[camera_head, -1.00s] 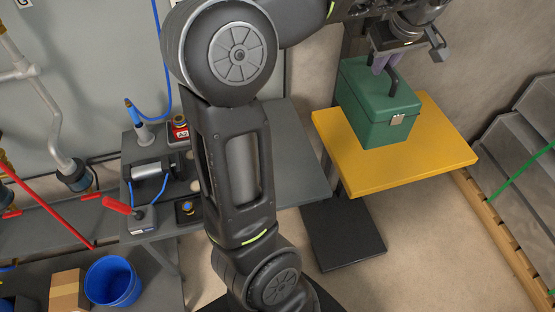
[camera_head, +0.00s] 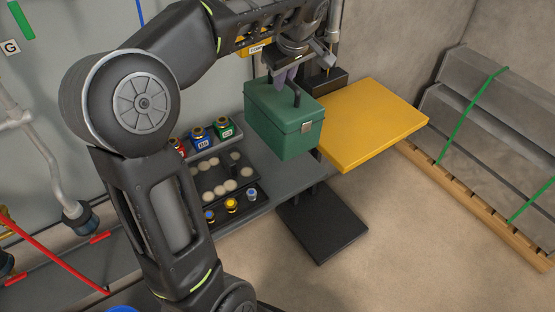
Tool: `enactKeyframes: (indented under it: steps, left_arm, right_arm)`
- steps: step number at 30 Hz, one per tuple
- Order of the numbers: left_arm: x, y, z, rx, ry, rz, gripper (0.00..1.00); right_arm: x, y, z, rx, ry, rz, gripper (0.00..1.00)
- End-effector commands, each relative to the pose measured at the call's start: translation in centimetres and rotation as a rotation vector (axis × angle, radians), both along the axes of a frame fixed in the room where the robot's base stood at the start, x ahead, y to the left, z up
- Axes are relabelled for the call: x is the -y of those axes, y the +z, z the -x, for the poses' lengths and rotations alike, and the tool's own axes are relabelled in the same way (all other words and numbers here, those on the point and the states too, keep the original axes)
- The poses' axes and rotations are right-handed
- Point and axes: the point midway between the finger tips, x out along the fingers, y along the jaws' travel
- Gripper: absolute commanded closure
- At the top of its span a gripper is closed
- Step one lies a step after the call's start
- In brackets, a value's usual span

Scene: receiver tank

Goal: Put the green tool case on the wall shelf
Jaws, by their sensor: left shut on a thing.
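The green tool case (camera_head: 284,121) is a box with a lid, a front latch and a dark handle on top. My left gripper (camera_head: 291,82) is shut on its handle from above. The case hangs upright to the left of the yellow platform (camera_head: 372,120), over the right end of the grey bench. A gap under the case cannot be judged clearly. No wall shelf can be made out in this view. My right gripper is not in view.
The grey bench (camera_head: 262,163) holds a dark tray (camera_head: 225,178) with round pale discs and several small coloured containers (camera_head: 199,138). Grey slabs (camera_head: 492,125) lie on a wooden pallet at the right. Pipes (camera_head: 40,160) run at the left. Open floor lies in front.

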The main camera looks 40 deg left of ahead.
Motion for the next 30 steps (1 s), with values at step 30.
enactKeyframes:
  steps: [30]
  left_arm:
    - [0.0,-2.6,0.0,0.058,0.0,0.014,1.0]
  right_arm:
    - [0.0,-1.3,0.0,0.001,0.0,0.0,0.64]
